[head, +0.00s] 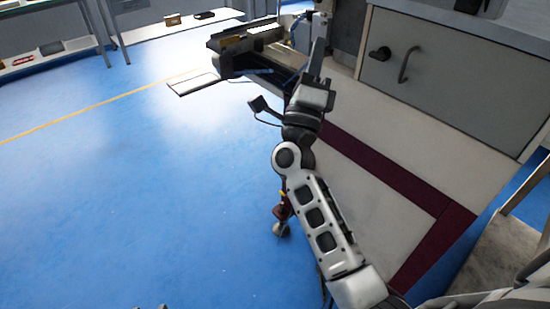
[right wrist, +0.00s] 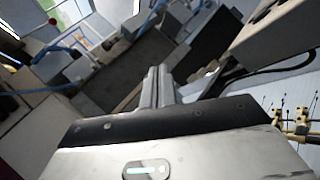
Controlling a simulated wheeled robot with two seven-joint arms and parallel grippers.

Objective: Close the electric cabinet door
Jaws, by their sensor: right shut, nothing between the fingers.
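A grey panel (head: 455,80) with a dark curved handle and a round black knob is on the machine front at upper right in the head view. I take it for the electric cabinet door, but cannot be sure. It looks flush with the front; whether it is latched does not show. My right gripper (head: 321,40) is at the top centre, left of this panel and apart from its handle. In the right wrist view its fingers (right wrist: 158,86) are together and empty, pointing among machine parts. My left gripper is not in view.
A machine part (head: 242,40) with a thin flat plate (head: 193,84) sticks out left of my gripper. In the right wrist view a grey box (right wrist: 285,28) with black cables is at upper right. The blue floor (head: 120,190) is open on the left.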

